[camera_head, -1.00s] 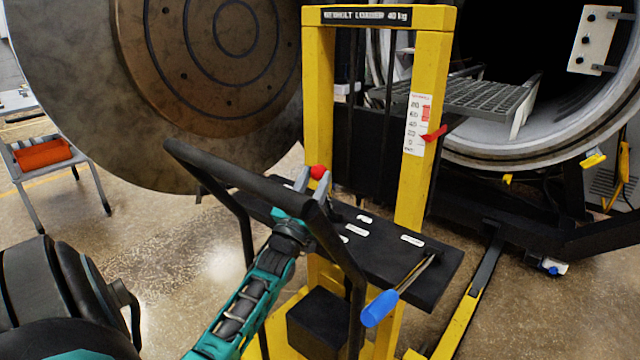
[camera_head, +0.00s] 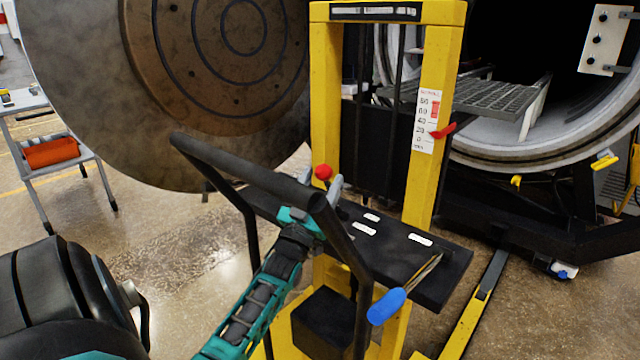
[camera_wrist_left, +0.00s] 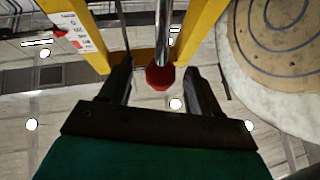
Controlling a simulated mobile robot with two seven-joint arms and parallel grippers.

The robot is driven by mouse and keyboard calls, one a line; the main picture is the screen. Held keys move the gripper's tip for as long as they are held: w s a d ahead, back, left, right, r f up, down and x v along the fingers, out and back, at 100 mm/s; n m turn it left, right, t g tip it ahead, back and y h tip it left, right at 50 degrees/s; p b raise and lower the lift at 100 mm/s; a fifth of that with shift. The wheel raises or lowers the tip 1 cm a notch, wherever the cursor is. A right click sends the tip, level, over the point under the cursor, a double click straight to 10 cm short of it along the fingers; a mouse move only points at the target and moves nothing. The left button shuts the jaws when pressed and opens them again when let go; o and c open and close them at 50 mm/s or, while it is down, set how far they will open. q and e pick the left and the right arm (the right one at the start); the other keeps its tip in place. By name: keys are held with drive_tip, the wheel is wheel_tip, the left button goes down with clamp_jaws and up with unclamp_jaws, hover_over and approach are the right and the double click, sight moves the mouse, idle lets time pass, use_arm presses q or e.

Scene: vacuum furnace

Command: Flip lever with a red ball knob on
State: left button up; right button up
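The lever's red ball knob (camera_head: 323,171) shows just above my left gripper (camera_head: 322,184) in the head view, over the black control panel (camera_head: 390,250) of the yellow loader. In the left wrist view the red knob (camera_wrist_left: 160,77) sits at the end of a shiny metal rod (camera_wrist_left: 162,35). There it lies between the two dark fingers of my left gripper (camera_wrist_left: 161,84), with gaps on both sides. The left gripper is open and does not appear to touch the knob. My right gripper is not in view.
A black handlebar (camera_head: 250,170) arches over my left forearm. A blue-handled lever (camera_head: 387,306) sticks out from the panel's front right. The yellow loader frame (camera_head: 325,90) stands behind the panel. A large round furnace door (camera_head: 150,110) is at left, the open furnace at right.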

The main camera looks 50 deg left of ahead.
use_arm(q)
drive_tip(key=v, duration=1.3)
drive_tip(key=shift+w, duration=0.1)
idle(0.3)
